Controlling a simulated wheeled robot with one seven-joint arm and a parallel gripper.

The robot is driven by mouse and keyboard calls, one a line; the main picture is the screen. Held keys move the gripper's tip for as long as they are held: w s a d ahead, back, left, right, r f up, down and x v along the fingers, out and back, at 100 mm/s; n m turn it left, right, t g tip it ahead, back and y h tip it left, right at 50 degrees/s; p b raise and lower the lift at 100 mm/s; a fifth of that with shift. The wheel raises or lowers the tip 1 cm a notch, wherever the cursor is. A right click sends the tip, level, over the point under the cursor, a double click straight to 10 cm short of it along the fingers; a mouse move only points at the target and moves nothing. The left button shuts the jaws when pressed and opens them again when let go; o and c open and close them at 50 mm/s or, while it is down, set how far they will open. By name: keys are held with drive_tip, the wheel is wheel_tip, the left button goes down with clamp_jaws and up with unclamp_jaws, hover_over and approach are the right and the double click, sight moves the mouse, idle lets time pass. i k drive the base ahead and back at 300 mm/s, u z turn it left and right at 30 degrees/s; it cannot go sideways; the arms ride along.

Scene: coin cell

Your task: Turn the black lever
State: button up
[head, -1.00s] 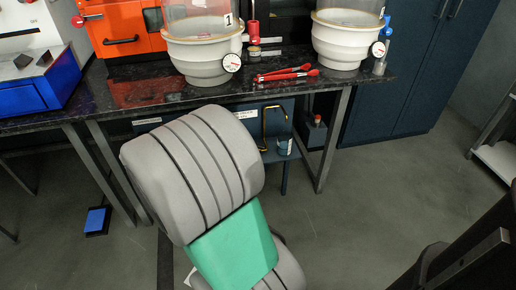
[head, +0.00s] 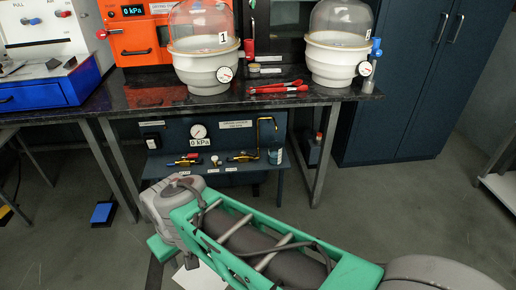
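Under the bench, a dark blue panel with a shelf (head: 222,178) carries small brass valve fittings. The left fitting (head: 184,162) shows red and dark parts. The right fitting (head: 240,157) is brass and joins a yellow pipe (head: 262,128). A black lever is too small to tell apart for certain on these fittings. A round gauge (head: 198,131) with a "0 kPa" label sits above them. My green and grey arm crosses the lower picture in front of the panel. My gripper is not recognisable in view.
On the black bench (head: 215,98) stand two glass bell jars on white bases, left (head: 205,65) and right (head: 335,60), with red tongs (head: 278,88) between. An orange oven (head: 135,40) is behind. Steel legs (head: 325,155) flank the panel. A blue pedal (head: 102,213) lies on the floor.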

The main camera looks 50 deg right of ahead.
sight(254, 155)
drive_tip(key=u, duration=0.1)
drive_tip(key=i, duration=0.95)
drive_tip(key=u, duration=0.55)
